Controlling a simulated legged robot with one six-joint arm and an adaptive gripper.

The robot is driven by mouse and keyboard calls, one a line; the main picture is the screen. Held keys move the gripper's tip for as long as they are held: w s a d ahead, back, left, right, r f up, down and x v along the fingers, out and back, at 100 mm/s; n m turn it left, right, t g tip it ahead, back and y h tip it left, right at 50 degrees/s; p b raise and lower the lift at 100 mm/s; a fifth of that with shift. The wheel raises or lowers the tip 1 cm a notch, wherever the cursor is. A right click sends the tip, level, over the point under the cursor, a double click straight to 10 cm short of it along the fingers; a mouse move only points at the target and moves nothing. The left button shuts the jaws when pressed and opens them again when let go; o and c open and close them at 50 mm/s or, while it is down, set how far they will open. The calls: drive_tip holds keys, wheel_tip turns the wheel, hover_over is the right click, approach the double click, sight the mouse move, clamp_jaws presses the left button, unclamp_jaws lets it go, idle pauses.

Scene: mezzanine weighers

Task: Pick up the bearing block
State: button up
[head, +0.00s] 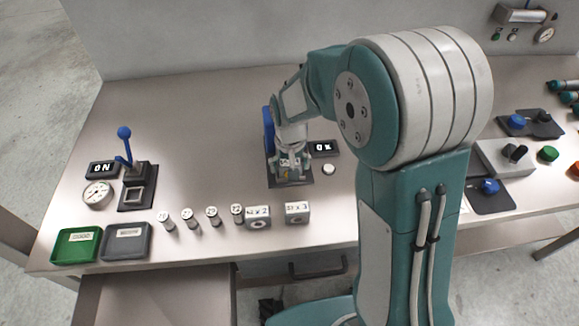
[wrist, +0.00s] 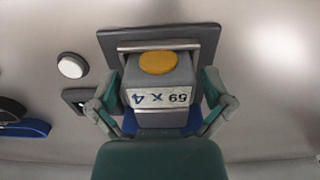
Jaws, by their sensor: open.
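A grey block (wrist: 150,82) with an orange-yellow disc on top and a label reading "59 x 4" sits on a dark base plate (wrist: 205,40) in the wrist view. My gripper (wrist: 160,90) is open, with one finger on each side of this block; I cannot tell whether either finger touches it. In the head view my gripper (head: 288,163) is down over the dark plate (head: 304,178), mostly hiding the block. Two more grey blocks, each with a round bore, stand near the front edge, labelled "42 x 2" (head: 258,218) and "51 x 3" (head: 297,212).
A lit display (head: 323,148) and white button (head: 329,169) are right of the plate. Several small metal cylinders (head: 188,219) stand left of the blocks. A blue-handled lever fixture (head: 138,187), gauge (head: 96,194), green tray (head: 77,245) and grey tray (head: 126,241) are left. The rear-left bench is clear.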

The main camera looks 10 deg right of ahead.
drive_tip(key=shift+f, duration=0.2)
drive_tip(key=c, duration=1.1)
drive_tip(key=shift+o, duration=0.2)
drive_tip(key=shift+r, duration=0.1)
